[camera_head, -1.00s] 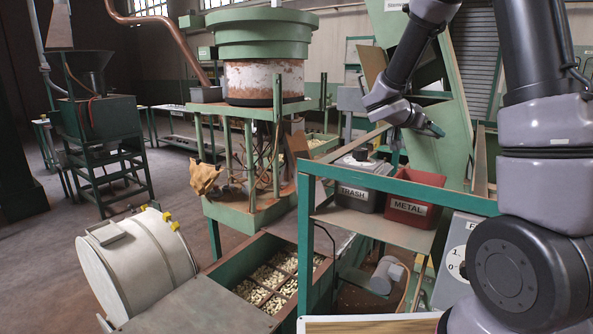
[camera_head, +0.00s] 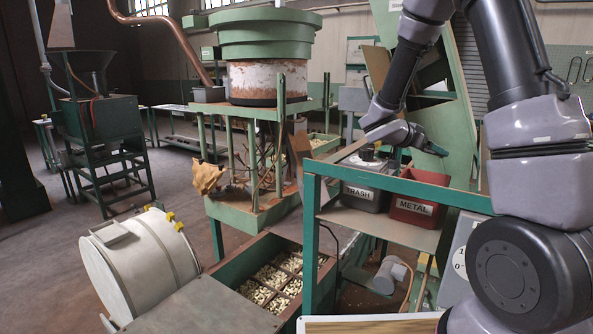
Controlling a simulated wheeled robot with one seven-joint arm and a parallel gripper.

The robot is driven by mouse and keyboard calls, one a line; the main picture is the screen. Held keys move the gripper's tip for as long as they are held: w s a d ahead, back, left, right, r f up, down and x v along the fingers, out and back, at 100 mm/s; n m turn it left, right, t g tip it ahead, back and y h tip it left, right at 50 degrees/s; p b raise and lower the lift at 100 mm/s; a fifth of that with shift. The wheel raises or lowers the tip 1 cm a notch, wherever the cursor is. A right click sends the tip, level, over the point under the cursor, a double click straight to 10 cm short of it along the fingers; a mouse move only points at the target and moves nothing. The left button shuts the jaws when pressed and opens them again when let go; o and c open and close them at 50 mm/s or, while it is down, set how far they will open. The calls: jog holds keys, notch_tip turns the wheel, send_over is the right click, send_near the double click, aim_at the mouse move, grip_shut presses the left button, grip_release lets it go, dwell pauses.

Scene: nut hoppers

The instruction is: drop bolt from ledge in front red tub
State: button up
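The red tub (camera_head: 411,208), labelled METAL, stands on a shelf right of centre. Its opening is seen at a low angle and its inside is mostly hidden. My gripper (camera_head: 435,149) is small and dark at the end of the wrist, above and behind the tub's rim in the picture. It points right and slightly down. Its fingers are too small to tell open from shut, and nothing can be made out in them. I cannot make out a bolt or tell which surface is the ledge.
A grey tub (camera_head: 361,195) labelled TRASH stands left of the red one. A green frame rail (camera_head: 400,185) runs in front of both tubs. A compartmented bin (camera_head: 238,262) of pale nuts lies lower left, beside a white drum (camera_head: 143,262). Green panels lean behind my arm.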

jog(key=o, duration=1.1)
jog(key=shift+c, duration=0.2)
notch_tip(320, 180, up, 10)
jog(key=s+a+n+g+y, duration=0.25)
jog(key=s+y, duration=0.35)
jog(key=s, duration=1.1)
jog(key=s+a+r+n+t+y, duration=0.1)
jog(key=s+a+r+n+y, duration=0.1)
jog(key=s+a+n+y, duration=0.1)
jog(key=s+a+r+n+t+y, duration=0.2)
jog(key=s+a+n+y, duration=0.1)
jog(key=s+a, duration=0.3)
jog(key=shift+s+a+r+y, duration=0.35)
jog(key=shift+a+y, duration=0.55)
jog(key=shift+a, duration=0.3)
